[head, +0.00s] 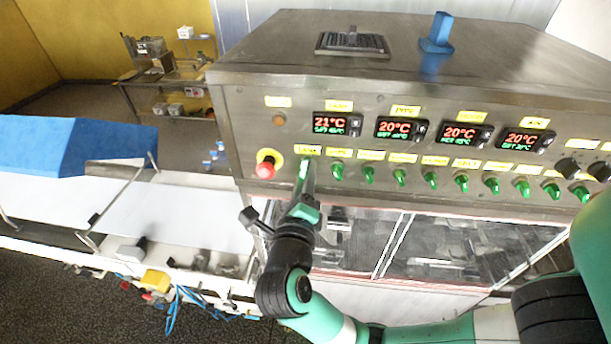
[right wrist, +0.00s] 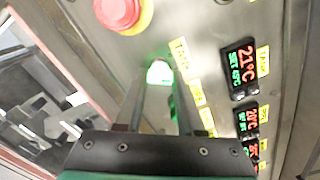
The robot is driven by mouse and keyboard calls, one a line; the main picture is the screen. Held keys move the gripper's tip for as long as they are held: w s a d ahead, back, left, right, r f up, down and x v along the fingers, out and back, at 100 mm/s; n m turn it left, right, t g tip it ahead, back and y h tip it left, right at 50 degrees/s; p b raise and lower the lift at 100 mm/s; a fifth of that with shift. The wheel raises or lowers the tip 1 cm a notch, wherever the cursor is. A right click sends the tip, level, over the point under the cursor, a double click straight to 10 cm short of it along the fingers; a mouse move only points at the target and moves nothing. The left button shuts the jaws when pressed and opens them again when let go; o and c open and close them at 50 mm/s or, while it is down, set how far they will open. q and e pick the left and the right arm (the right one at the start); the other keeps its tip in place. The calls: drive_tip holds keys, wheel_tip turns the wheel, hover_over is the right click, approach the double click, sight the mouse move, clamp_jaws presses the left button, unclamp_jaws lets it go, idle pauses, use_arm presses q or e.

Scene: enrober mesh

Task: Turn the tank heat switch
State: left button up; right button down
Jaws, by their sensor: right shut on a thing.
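The tank heat switch (head: 304,166) is the leftmost in the row of green switches on the steel control panel, under a yellow label that reads TANK. It glows bright green-white in the right wrist view (right wrist: 160,71). My right gripper (head: 307,178) reaches up to it from below and is shut on it; in the right wrist view its fingers (right wrist: 158,88) lie on either side of the switch. The fingers hide part of the knob, so its exact angle is hard to tell. The tank display (head: 337,124) above reads 21°C. My left gripper is not in view.
A red emergency button (head: 266,165) sits just left of the switch. Several other green switches (head: 338,172) run to the right, close by. More displays (head: 400,128) above them read 20°C. A white conveyor (head: 120,205) and blue cover (head: 75,145) are at left.

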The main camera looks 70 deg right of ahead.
drive_tip(key=c, duration=0.5)
unclamp_jaws()
drive_tip(key=b+v, duration=0.2)
drive_tip(key=v, duration=0.9)
drive_tip(key=shift+s+a+b, duration=0.15)
drive_tip(key=shift+a+b, duration=0.15)
drive_tip(key=shift+b, duration=0.1)
